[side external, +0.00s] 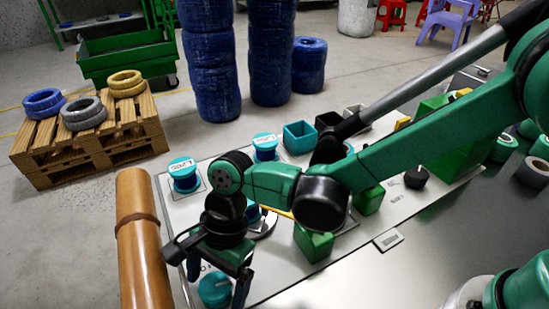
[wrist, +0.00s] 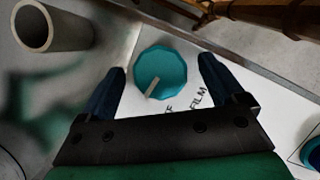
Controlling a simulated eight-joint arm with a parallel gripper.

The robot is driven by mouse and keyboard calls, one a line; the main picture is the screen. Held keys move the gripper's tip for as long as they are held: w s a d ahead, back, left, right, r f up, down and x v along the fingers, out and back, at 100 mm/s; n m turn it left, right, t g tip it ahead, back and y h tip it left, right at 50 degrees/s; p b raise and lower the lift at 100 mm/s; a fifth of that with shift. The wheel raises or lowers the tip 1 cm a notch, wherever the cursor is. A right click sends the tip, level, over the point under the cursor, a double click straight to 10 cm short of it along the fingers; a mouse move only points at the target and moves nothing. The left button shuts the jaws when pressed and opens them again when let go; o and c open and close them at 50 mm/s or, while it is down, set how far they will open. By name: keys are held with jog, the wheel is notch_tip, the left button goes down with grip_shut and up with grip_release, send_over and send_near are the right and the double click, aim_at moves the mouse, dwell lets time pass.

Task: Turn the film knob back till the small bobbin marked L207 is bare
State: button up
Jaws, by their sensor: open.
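The teal film knob (wrist: 161,72) has a faceted rim and a pale pointer line towards its lower left. Printed letters reading FILM lie beside it on the white panel. My gripper (wrist: 162,80) is open, one dark finger on each side of the knob, with visible gaps. In the side external view the knob (side external: 214,289) is at the panel's near left, under my gripper (side external: 216,278). Two teal-capped bobbins, one at left (side external: 184,172) and one farther back (side external: 266,146), carry labels too small to read surely. A blue part (side external: 253,213) is mostly hidden behind my wrist.
A brown pole (side external: 138,240) stands close left of the panel. Teal open boxes (side external: 300,137), green blocks (side external: 314,244) and a black knob (side external: 417,177) sit on the panel. A pallet with tyres (side external: 88,135) and blue drums (side external: 208,60) are behind.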

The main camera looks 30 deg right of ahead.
jog(key=shift+m+t, duration=0.3)
jog(key=shift+m, duration=0.6)
jog(key=v, duration=0.6)
jog(key=d+r+n+t+h, duration=0.1)
jog(key=d+r+n+t, duration=0.1)
jog(key=d, duration=0.6)
jog(key=w+d+r+n+t, duration=0.1)
jog(key=d+r+n+t, duration=0.1)
jog(key=d+n, duration=0.3)
jog(key=w+d+r+n+t+h, duration=0.1)
jog(key=d+r+n+t, duration=0.2)
jog(key=d, duration=0.7)
jog(key=shift+w+d+n+h, duration=0.15)
jog(key=shift+d+n+h, duration=0.2)
jog(key=shift+n, duration=0.25)
jog(key=shift+s+d+n+t, duration=0.2)
jog(key=shift+d+n+t, duration=0.25)
jog(key=shift+d, duration=0.2)
